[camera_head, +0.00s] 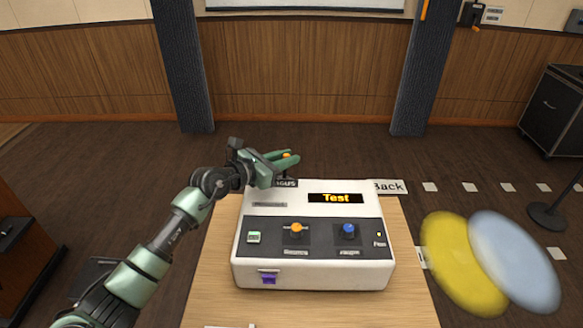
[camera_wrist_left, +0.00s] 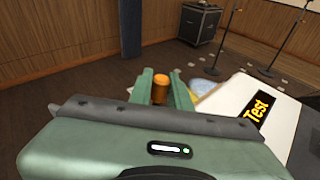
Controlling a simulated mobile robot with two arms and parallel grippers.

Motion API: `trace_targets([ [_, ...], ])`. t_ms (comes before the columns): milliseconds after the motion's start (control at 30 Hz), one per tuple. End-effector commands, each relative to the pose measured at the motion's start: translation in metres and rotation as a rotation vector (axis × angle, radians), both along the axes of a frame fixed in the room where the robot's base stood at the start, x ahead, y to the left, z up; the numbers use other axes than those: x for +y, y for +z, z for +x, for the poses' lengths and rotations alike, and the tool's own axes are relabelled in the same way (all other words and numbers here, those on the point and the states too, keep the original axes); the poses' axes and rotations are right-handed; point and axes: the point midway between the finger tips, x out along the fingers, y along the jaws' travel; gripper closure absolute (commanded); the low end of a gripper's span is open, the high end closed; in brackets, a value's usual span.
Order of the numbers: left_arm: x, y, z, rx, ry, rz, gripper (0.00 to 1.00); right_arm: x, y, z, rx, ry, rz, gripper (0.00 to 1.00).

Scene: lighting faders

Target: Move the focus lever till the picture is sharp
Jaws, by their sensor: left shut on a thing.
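A white control box (camera_head: 361,270) stands on the wooden table (camera_head: 203,297). Its display (camera_head: 335,198) reads "Test" in yellow on black. My left gripper (camera_head: 287,159) is at the box's back left corner and is shut on an orange-topped lever (camera_wrist_left: 160,88), which sits between its fingers in the left wrist view. A label under the gripper is partly covered, so I cannot read it fully. On the front panel are an orange knob (camera_head: 296,228) and a blue knob (camera_head: 348,231). A blurred yellow disc (camera_head: 458,262) and a blurred pale blue disc (camera_head: 515,258) overlap at the right. My right gripper is not visible.
A sign reading "Back" (camera_head: 389,187) stands at the box's back right. A green button (camera_head: 254,237) and a purple piece (camera_head: 268,279) are on the box's front left. A black case (camera_head: 556,110) stands at the far right.

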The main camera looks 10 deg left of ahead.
Motion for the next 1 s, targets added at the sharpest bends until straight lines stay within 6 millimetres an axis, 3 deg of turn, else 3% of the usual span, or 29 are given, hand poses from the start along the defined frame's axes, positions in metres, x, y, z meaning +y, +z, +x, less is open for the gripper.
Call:
trace_targets([
  [333,0.002,-0.001,-0.001,0.001,-0.001,-0.012,1.00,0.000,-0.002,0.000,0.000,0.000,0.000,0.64],
  [367,0.002,-0.001,-0.001,0.001,-0.001,-0.012,0.76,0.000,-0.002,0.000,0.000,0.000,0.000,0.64],
  [433,0.002,-0.001,-0.001,0.001,-0.001,-0.012,0.60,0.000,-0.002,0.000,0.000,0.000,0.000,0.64],
  [767,0.003,0.000,-0.002,0.000,0.000,-0.012,0.60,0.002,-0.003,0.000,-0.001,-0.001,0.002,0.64],
  [1000,0.021,0.005,-0.029,-0.001,0.000,-0.009,0.60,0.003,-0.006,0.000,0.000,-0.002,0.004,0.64],
])
